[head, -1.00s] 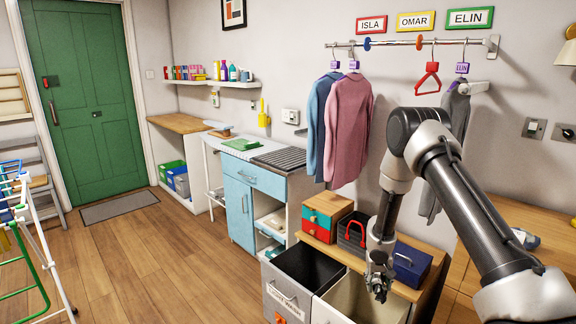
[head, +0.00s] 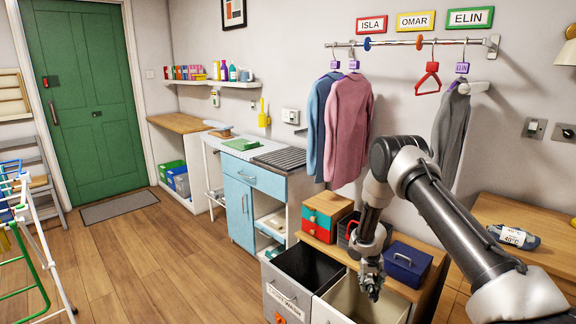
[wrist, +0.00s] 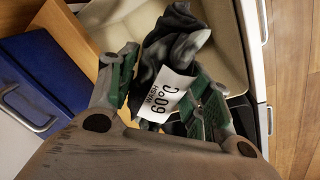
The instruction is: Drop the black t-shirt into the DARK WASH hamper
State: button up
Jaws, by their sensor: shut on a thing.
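My gripper (wrist: 165,98) is shut on a dark, crumpled cloth (wrist: 183,32), which looks like the black t-shirt. A white tag reading "WASH 60°C" (wrist: 164,94) hangs between the fingers. In the head view my gripper (head: 371,284) hangs over the cream-lined hamper (head: 341,312), and the cloth is hard to make out there. A grey hamper with a dark inside (head: 287,290) stands just left of it. The small writing on its front cannot be read surely. The cream lining also shows beyond the cloth in the wrist view (wrist: 226,42).
A blue box (head: 407,263) and a small drawer chest (head: 325,215) sit on the wooden unit behind the hampers. A tagged grey cloth (head: 514,236) lies on the wooden top at right. Garments hang from the rail (head: 400,43).

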jog(key=shift+f, duration=0.45)
jog(key=o, duration=1.2)
jog(key=shift+c, duration=0.2)
jog(key=shift+r, duration=0.1)
jog(key=r, duration=0.4)
jog(key=a+r, duration=0.1)
jog(key=r, duration=0.2)
jog(key=s+r, duration=0.1)
jog(key=r, duration=0.3)
jog(key=shift+a+r, duration=0.3)
jog(key=shift+r, duration=0.05)
